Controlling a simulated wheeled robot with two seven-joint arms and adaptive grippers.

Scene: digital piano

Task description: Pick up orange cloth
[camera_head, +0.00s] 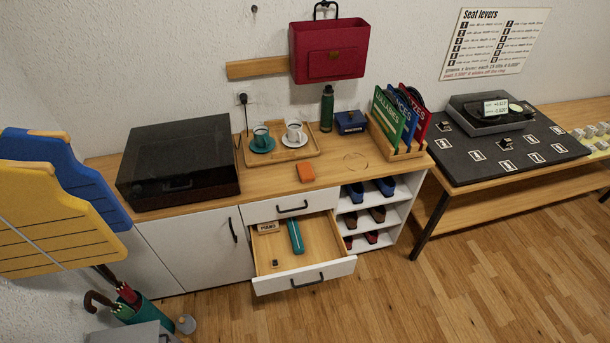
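A small orange block-like item (305,172), which looks like the folded orange cloth, lies flat on the wooden cabinet top (205,207). It is near the front edge, above the closed upper drawer and in front of the wooden tray. Nothing covers it. Neither of my grippers shows in the head view.
Behind it is a tray (307,153) with two cups. A blue box (350,122), green bottle (327,108) and record rack (407,151) stand to the right. A black-lidded box (178,160) is left. An open drawer (338,267) juts out below.

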